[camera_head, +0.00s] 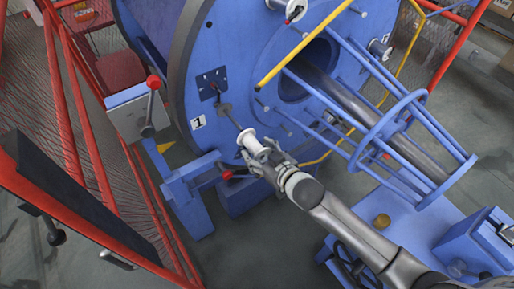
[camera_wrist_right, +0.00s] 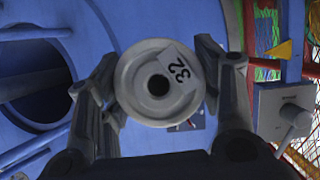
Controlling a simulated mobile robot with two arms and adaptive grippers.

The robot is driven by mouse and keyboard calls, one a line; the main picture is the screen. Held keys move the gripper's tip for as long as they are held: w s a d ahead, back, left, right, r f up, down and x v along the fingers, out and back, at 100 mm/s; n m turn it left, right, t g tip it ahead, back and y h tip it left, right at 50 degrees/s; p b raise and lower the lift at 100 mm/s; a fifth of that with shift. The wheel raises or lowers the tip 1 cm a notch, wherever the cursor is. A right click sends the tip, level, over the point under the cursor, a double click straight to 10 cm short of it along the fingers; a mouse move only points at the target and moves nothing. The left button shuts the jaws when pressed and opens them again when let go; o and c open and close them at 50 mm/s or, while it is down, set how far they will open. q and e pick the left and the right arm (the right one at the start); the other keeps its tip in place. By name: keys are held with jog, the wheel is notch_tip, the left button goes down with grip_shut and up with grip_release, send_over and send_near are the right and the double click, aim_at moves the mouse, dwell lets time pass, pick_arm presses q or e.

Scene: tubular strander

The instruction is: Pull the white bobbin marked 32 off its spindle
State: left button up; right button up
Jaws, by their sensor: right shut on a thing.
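The white bobbin marked 32 (camera_head: 248,140) is held in my right gripper (camera_head: 262,152). In the right wrist view the bobbin (camera_wrist_right: 150,85) faces the camera, with its 32 label at the upper right of the flange and a dark centre hole. The fingers of the right gripper (camera_wrist_right: 160,90) are shut on it from both sides. The thin grey spindle (camera_head: 231,117) sticks out of the blue disc beside the label 1, and its visible end meets the bobbin's far side. I cannot tell whether the tip is inside the bore. My left gripper is not in view.
The big blue disc (camera_head: 205,150) stands behind the bobbin. A yellow bar (camera_head: 292,47) and a blue tube cage (camera_head: 400,125) lie to the right. A grey box with a red-knobbed lever (camera_head: 153,83) and red fence (camera_head: 75,120) are left.

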jog(key=shift+s+d+p, duration=0.25)
jog(key=shift+s+d, duration=0.1)
jog(key=shift+s, duration=0.25)
jog(key=shift+s+d+p, duration=0.2)
jog(key=shift+s+d, duration=0.1)
jog(key=shift+s, duration=0.35)
jog(key=shift+s+d+p, duration=0.25)
jog(key=shift+s+d, duration=0.1)
jog(key=shift+s, duration=0.25)
jog(key=shift+s+d+p, duration=0.3)
jog(key=shift+s, duration=0.1)
jog(key=s, duration=0.1)
jog(key=s+d, duration=0.1)
jog(key=s+d+p, duration=0.1)
jog(key=shift+s, duration=0.25)
